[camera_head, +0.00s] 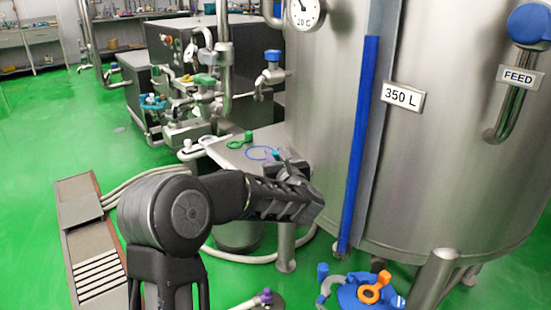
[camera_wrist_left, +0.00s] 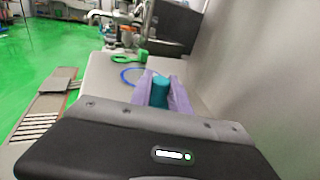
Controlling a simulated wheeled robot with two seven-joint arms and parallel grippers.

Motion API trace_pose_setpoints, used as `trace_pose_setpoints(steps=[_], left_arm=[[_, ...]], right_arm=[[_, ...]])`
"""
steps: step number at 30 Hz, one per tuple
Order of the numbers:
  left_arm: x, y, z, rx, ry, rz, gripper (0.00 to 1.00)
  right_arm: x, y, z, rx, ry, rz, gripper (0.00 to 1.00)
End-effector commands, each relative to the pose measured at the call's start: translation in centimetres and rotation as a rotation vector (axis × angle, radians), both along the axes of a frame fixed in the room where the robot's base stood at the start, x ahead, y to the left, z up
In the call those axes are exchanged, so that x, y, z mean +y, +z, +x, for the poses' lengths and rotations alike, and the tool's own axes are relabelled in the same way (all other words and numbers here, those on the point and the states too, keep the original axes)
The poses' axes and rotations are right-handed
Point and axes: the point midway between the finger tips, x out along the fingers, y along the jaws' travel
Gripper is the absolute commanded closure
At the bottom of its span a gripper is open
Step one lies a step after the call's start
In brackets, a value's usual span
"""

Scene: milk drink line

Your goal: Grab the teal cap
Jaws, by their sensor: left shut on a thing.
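The teal cap (camera_wrist_left: 160,91) shows between the two purple-grey fingers of my left gripper (camera_wrist_left: 163,97) in the left wrist view. The fingers are shut on it, one on each side. In the head view a small bit of the teal cap (camera_head: 277,154) shows beside my left gripper (camera_head: 287,163), at the metal side table. The gripper hides most of the cap there. I cannot tell whether the cap touches the table top. My right gripper is not in view.
The metal side table (camera_head: 226,149) holds a blue ring (camera_head: 262,153) and a green clamp (camera_head: 240,140) near the cap. The large steel tank (camera_head: 340,120) stands close on the right. Pipes and valves stand behind the table. Green floor lies open at left.

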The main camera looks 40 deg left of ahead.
Motion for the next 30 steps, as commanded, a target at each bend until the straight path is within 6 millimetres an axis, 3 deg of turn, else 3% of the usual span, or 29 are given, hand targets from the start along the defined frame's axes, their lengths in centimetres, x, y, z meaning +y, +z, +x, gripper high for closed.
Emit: trace_pose_setpoints(steps=[5,18,30], left_arm=[[0.0,1.7,0.0,-0.004,-0.001,0.0,1.0],[0.0,9.4,0.0,-0.004,0.0,0.0,1.0],[0.0,10.0,0.0,-0.001,-0.001,0.0,1.0]], right_arm=[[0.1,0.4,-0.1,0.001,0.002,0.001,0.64],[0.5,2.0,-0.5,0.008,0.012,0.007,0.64],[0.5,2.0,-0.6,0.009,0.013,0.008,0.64]])
